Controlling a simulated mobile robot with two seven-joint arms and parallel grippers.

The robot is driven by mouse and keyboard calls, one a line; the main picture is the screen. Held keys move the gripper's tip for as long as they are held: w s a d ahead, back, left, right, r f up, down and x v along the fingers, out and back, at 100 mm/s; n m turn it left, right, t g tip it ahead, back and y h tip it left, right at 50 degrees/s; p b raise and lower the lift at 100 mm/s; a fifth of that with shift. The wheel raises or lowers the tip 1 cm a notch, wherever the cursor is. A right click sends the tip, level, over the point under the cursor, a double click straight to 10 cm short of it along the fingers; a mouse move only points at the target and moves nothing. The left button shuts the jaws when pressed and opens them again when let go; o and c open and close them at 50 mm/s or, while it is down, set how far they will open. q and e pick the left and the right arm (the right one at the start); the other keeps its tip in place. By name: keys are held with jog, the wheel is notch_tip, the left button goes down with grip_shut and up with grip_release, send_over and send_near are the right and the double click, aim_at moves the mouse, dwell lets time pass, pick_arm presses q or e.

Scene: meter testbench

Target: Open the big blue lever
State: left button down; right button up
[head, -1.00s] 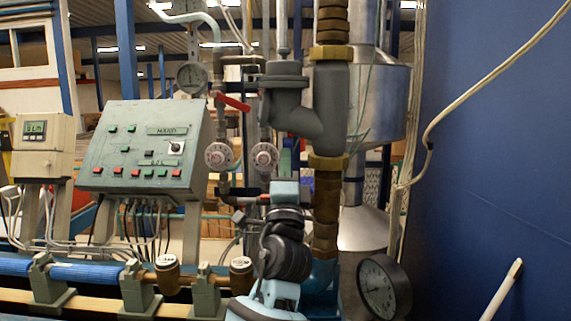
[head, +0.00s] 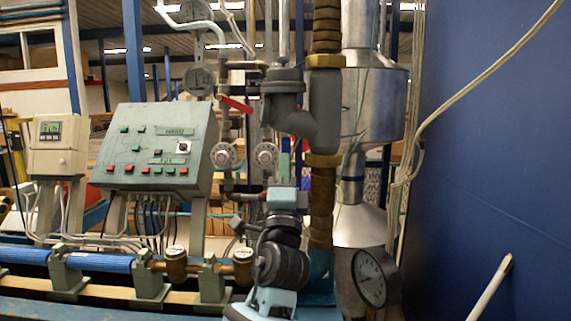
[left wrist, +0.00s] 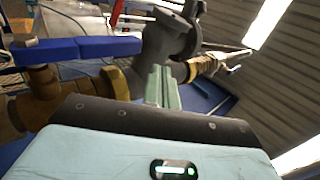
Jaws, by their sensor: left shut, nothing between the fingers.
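In the left wrist view a big blue lever (left wrist: 108,46), a flat bar in two sections, lies at the upper left beside the brown pipe (left wrist: 40,98). In the head view only a narrow blue strip shows left of the brown pipe (head: 324,205); I cannot tell for sure that it is the lever. My left gripper (left wrist: 164,86) has its greenish fingers shut and empty, to the right of the lever and apart from it. In the head view the gripper body (head: 282,198) is in front of the pipes and its fingertips are hidden. My right gripper is not in view.
A red handle (head: 236,104) and round valves (head: 265,156) are above my wrist. A control panel (head: 160,150) stands left, a dial gauge (head: 374,277) low right. A blue wall (head: 490,180) closes the right side. Blue-wrapped piping (head: 100,262) runs low left.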

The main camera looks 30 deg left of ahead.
pick_arm(q)
jog(key=s+d, duration=0.3)
jog(key=s, duration=0.3)
jog(key=shift+s+d, duration=0.4)
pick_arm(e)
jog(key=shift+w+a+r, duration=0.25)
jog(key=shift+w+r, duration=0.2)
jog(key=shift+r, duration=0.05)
